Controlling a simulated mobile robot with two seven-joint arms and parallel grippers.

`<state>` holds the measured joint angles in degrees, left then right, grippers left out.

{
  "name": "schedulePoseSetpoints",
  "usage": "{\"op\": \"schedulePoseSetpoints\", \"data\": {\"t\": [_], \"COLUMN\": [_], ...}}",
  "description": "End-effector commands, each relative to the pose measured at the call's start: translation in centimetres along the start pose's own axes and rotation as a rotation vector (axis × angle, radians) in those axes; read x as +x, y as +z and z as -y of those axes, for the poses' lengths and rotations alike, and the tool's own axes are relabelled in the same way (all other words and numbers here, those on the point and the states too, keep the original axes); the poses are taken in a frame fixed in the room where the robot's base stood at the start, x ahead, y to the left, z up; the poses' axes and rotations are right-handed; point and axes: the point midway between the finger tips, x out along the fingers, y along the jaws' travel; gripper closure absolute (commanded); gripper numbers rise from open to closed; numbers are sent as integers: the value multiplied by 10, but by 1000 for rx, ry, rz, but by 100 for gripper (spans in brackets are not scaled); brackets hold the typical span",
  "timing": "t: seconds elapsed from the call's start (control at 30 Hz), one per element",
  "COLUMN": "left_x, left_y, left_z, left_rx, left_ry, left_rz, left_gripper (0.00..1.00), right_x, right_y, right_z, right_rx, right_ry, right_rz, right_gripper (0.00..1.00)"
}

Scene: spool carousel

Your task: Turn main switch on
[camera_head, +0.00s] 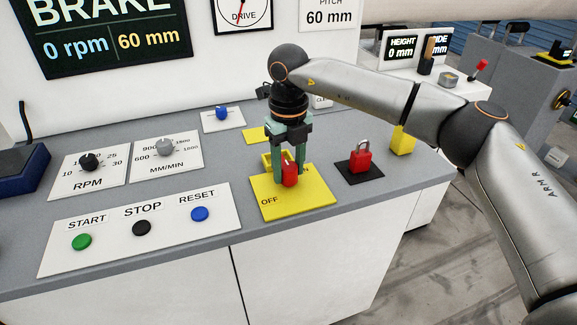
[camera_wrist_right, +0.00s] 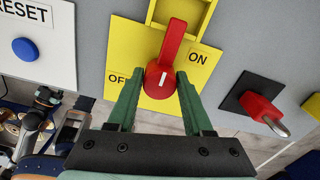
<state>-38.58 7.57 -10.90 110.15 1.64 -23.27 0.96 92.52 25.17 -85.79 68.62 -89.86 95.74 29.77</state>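The main switch is a red rotary knob with a handle (camera_wrist_right: 170,50), on a yellow plate (camera_head: 292,208) marked OFF on the left and ON on the right. In the right wrist view its handle points up, away from my gripper, between the two labels, with a short white mark on the round knob. My right gripper (camera_head: 289,178) reaches down over the switch. Its green fingers (camera_wrist_right: 160,92) stand on either side of the red knob, apparently open; contact is unclear. In the head view the fingers partly hide the switch. My left gripper is not in view.
A red padlock (camera_head: 360,160) on a black plate stands to the right of the switch. START (camera_head: 82,242), STOP (camera_head: 142,228) and RESET (camera_head: 200,214) buttons lie to its left. A display (camera_head: 110,38) reads BRAKE, 0 rpm, 60 mm.

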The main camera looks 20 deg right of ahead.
Motion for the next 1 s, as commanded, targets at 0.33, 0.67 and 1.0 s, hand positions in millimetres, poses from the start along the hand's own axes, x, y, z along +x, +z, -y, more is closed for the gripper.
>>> {"op": "schedulePoseSetpoints", "data": {"t": [0.33, 0.67, 1.0], "left_x": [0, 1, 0], "left_y": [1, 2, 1], "left_z": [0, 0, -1], "left_rx": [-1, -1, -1], "left_ry": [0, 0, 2], "left_rz": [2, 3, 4], "left_gripper": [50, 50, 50], "right_x": [0, -20, -93], "right_y": [0, 1, 1], "right_z": [0, -1, 0], "right_rx": [-2, -3, -2], "right_ry": [1, 2, 0], "right_rz": [0, 4, 3], "right_gripper": [21, 21, 21]}}
